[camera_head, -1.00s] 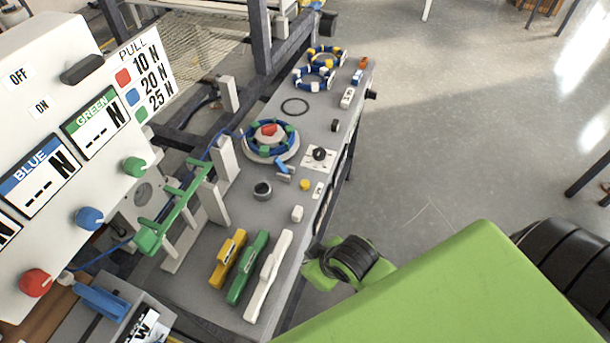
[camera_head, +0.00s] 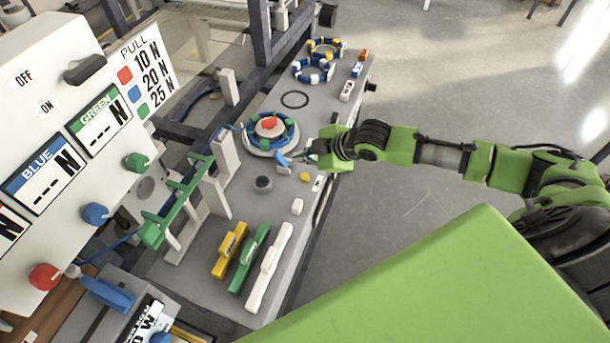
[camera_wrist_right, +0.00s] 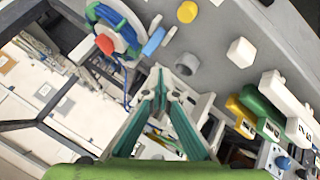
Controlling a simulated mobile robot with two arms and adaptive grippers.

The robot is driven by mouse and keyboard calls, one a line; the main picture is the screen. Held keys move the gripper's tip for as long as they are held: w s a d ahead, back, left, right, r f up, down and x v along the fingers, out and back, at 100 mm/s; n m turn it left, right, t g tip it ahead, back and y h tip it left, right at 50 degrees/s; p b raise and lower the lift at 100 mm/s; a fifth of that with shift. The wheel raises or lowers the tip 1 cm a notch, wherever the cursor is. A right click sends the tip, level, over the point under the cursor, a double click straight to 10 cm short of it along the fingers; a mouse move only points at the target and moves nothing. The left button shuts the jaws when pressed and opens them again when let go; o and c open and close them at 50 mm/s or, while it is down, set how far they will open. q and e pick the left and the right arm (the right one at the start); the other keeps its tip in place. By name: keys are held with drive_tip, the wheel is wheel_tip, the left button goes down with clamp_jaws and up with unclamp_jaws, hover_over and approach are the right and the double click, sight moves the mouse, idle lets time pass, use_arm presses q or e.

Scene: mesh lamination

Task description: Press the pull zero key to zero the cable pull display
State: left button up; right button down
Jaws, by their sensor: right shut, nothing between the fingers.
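The pull display panel (camera_head: 60,150) stands at the left with blue and green readouts showing dashes and N. I cannot tell which control is the pull zero key. On the grey bench are a dark round knob (camera_head: 262,184), a yellow button (camera_head: 305,177) and a white block (camera_head: 297,206). My left gripper is not in view.
A reel with a red centre (camera_head: 270,122) sits just left of my right gripper. Yellow, green and white tools (camera_head: 270,268) lie at the front. Open floor is at the right.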

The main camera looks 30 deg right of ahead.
drive_tip(key=shift+w+d+r, duration=0.3)
drive_tip(key=shift+d, duration=0.3)
drive_tip(key=shift+w+d+r, duration=0.3)
drive_tip(key=shift+d, duration=0.25)
drive_tip(key=shift+f, duration=0.1)
drive_tip(key=b, duration=0.8)
hover_over(307, 178)
wheel_tip(307, 178, down, 7)
drive_tip(key=shift+w+r, duration=0.1)
drive_tip(key=shift+f, duration=0.9)
drive_tip(key=shift+f, duration=0.2)
drive_tip(key=shift+f, duration=0.25)
